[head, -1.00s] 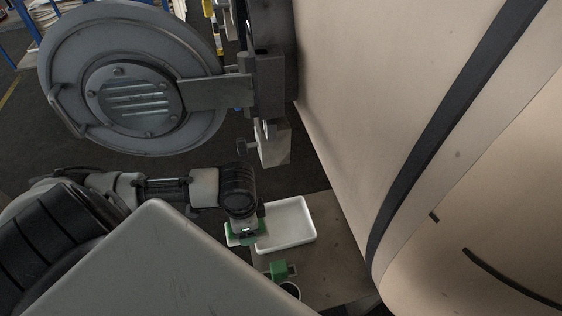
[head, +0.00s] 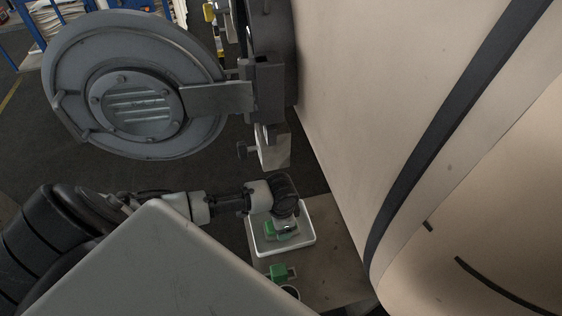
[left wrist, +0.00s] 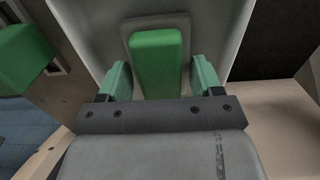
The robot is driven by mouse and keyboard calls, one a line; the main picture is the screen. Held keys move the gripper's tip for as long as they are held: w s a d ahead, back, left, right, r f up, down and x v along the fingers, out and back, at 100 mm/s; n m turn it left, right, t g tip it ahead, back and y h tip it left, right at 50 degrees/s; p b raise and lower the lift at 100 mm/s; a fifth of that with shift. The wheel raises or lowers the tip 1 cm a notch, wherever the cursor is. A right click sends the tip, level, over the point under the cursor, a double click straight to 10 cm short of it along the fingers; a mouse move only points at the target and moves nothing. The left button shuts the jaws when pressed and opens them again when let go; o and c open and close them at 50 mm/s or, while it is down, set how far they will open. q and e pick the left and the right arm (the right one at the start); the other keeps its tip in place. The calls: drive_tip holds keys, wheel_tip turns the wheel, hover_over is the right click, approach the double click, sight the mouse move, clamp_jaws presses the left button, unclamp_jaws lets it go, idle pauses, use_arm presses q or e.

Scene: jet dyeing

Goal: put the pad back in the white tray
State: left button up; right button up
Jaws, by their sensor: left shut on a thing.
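The white tray (head: 311,240) lies on a bench beside the large beige vessel. My left gripper (head: 282,228) is over the inside of the tray, pointing down. It is shut on the pad (left wrist: 157,62), which has a green block-shaped handle on a grey base. In the left wrist view the green fingertips of my left gripper (left wrist: 160,78) stand on either side of the handle, with the pale tray (left wrist: 218,40) around it. I cannot tell whether the pad touches the tray floor. My right gripper is not in view.
A second green-handled thing (head: 280,271) sits on the bench (head: 335,275) in front of the tray, beside a round cup (head: 291,293). The beige vessel (head: 400,110) closes off the right. A round grey door (head: 135,90) hangs open behind my left arm.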

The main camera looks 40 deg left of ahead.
use_arm(q)
drive_tip(key=o, duration=0.9)
drive_tip(key=shift+c, duration=0.2)
wheel_tip(320, 180, up, 12)
idle(0.5)
